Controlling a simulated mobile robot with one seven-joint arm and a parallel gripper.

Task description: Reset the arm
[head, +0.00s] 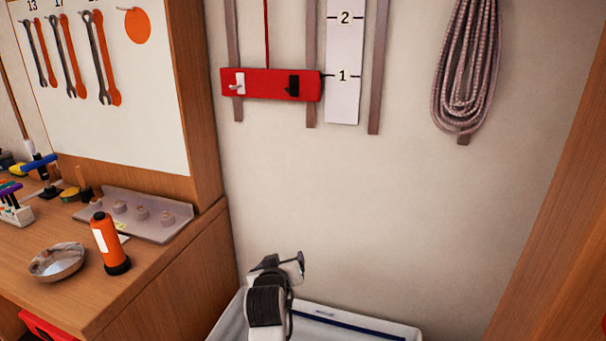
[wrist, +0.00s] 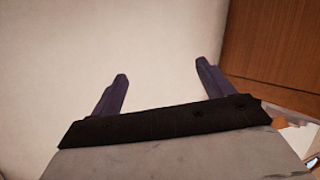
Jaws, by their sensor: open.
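My gripper (head: 280,263) shows at the lower middle of the head view, in front of the pale wall and above the white bin. In the wrist view its two dark fingers (wrist: 160,90) stand wide apart with nothing between them. Only the pale wall shows beyond the fingertips. The gripper is open and empty. Most of my arm below it is out of the head view.
A white bin (head: 367,320) stands below my gripper. A wooden workbench (head: 165,285) on the left carries an orange bottle (head: 107,243), a metal bowl (head: 57,261) and a grey tray (head: 155,223). A red bar (head: 265,84) and a coiled rope (head: 468,75) are on the wall.

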